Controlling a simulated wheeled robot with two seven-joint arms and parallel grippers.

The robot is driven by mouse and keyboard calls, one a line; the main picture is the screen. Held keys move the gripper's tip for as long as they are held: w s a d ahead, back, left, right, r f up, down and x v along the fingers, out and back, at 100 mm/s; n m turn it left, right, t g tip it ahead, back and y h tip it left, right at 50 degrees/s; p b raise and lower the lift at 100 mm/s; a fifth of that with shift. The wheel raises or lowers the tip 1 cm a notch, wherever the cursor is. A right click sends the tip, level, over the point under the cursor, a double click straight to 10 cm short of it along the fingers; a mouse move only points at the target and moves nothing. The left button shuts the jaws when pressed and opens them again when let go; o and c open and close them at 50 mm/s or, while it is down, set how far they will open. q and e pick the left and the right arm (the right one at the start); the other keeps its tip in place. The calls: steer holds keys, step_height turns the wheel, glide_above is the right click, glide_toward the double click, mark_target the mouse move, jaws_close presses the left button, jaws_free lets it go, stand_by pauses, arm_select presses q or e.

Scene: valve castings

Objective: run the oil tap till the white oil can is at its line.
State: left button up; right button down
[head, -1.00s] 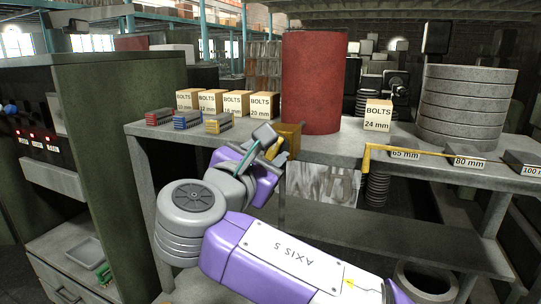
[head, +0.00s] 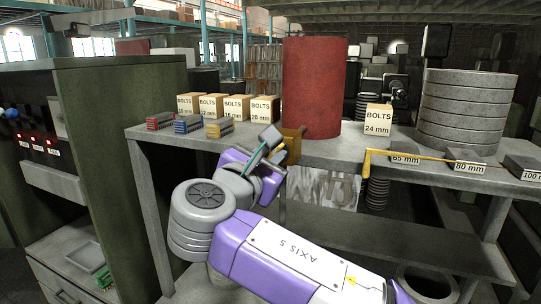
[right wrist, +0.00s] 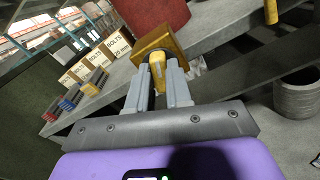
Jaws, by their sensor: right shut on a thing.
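My right gripper (head: 268,147) is at the front edge of the bench, just below and left of a tall red cylinder (head: 313,88). In the right wrist view its two grey fingers (right wrist: 158,82) are shut on a small yellow piece (right wrist: 156,66). That piece is in front of a brown-yellow block (right wrist: 158,40) at the foot of the red cylinder; I cannot tell whether it is joined to the block. The block also shows in the head view (head: 292,143). I cannot make out an oil tap, a white oil can or any oil flow. My left gripper is out of view.
Bolt boxes (head: 264,109) and small coloured blocks (head: 187,124) stand on the bench (head: 340,150) at left. A yellow bar (head: 420,157), labelled metal blocks (head: 468,160) and stacked grey rings (head: 468,105) are at right. A green cabinet (head: 125,150) stands left.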

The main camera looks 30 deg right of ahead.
steer(key=n+p, duration=0.4)
steer(key=p, duration=0.3)
steer(key=shift+r, duration=0.15)
steer(key=shift+n, duration=0.3)
steer(key=shift+w, duration=0.1)
steer(key=c, duration=1)
jaws_free()
steer(key=shift+c, duration=0.2)
steer(key=b+v, duration=0.1)
steer(key=v, duration=0.6)
steer(key=shift+s+a, duration=0.2)
steer(key=shift+a, duration=0.1)
